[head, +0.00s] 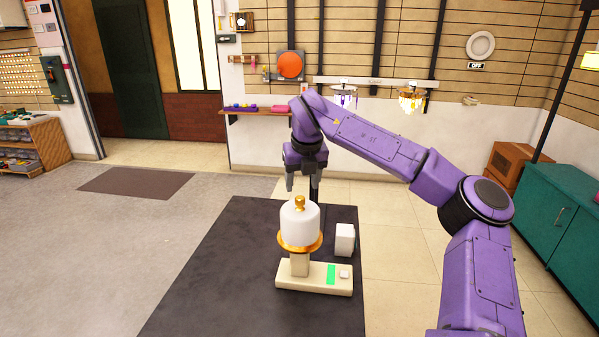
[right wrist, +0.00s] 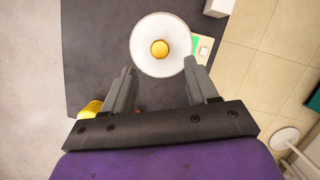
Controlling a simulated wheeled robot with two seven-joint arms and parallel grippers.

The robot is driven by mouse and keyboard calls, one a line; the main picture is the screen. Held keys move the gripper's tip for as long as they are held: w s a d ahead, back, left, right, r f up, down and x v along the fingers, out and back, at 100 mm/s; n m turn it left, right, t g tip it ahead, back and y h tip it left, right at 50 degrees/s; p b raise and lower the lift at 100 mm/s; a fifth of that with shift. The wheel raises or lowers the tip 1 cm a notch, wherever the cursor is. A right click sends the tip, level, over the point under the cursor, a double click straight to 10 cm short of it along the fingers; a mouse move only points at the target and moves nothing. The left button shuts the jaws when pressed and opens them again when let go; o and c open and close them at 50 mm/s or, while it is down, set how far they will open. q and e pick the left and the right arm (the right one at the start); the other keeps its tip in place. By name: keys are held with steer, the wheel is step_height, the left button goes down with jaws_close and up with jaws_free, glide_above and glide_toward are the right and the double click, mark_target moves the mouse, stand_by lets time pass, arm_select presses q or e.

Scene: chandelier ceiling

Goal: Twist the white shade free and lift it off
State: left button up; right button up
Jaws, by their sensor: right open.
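The white shade (head: 300,225) stands upright with a gold knob (head: 299,203) on top. It sits on a gold ring (head: 300,246) over a cream base (head: 315,278) with a green patch. My right gripper (head: 302,188) is open, pointing down just above and behind the knob, apart from it. In the right wrist view the shade (right wrist: 144,32) is a white disc with the knob (right wrist: 159,49) near its middle. The fingers of the right gripper (right wrist: 160,68) are spread either side of its near edge, with nothing between them held. My left gripper is not in view.
A white block (head: 344,240) stands right of the shade on the dark table (head: 220,265). Two small chandeliers (head: 411,99) hang by the back wall. A teal cabinet (head: 560,220) stands far right.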

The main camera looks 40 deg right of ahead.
mark_target(301, 198)
steer(key=x, duration=0.7)
steer(key=shift+p, duration=0.4)
jaws_close()
steer(key=shift+r+n+p, duration=0.15)
steer(key=shift+n+p, duration=0.5)
steer(key=shift+n, duration=0.35)
steer(key=shift+d+n+y+p, duration=0.1)
steer(key=shift+n+y+p, duration=0.35)
steer(key=shift+n, duration=0.25)
steer(key=shift+f, duration=0.2)
